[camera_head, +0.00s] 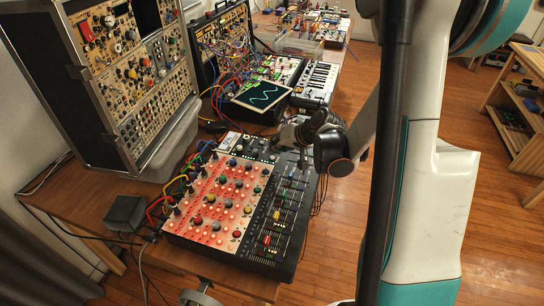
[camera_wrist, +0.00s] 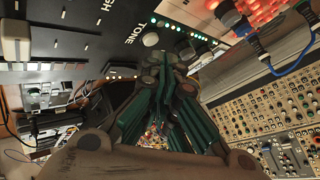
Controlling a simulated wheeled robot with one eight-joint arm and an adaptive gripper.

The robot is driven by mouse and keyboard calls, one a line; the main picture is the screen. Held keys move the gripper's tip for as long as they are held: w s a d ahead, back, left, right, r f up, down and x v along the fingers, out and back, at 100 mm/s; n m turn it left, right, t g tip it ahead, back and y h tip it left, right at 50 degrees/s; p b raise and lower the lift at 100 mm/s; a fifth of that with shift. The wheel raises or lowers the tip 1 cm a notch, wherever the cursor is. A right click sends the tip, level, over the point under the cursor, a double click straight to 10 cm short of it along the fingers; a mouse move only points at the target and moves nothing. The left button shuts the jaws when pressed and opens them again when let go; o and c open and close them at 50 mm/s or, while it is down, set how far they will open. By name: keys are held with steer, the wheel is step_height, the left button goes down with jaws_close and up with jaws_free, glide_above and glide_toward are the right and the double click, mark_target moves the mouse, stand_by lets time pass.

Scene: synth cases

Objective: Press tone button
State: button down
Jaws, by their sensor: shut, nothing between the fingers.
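The TONE label (camera_wrist: 136,33) is printed on a dark panel in the wrist view. A pale round button (camera_wrist: 150,39) sits beside it, just above my fingertips in the picture. My gripper (camera_wrist: 163,62) is shut and empty, with its fingertips very close to this button; I cannot tell whether they touch. In the head view my gripper (camera_head: 293,136) is over the back right part of the mixer console (camera_head: 206,233). The console has a red-lit knob section and a black fader section. I cannot pick out the tone button in the head view.
Coloured patch cables (camera_head: 190,185) run along the console's left edge. A tilted screen with a green wave (camera_head: 263,96) and a small keyboard (camera_head: 316,80) stand behind. A tall synth case (camera_head: 130,90) stands at the left. Open floor lies right of the table.

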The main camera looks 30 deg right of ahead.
mark_target(274, 158)
step_height(274, 158, up, 6)
steer(key=p, duration=0.4)
steer(key=shift+f, duration=0.1)
stand_by(0.4)
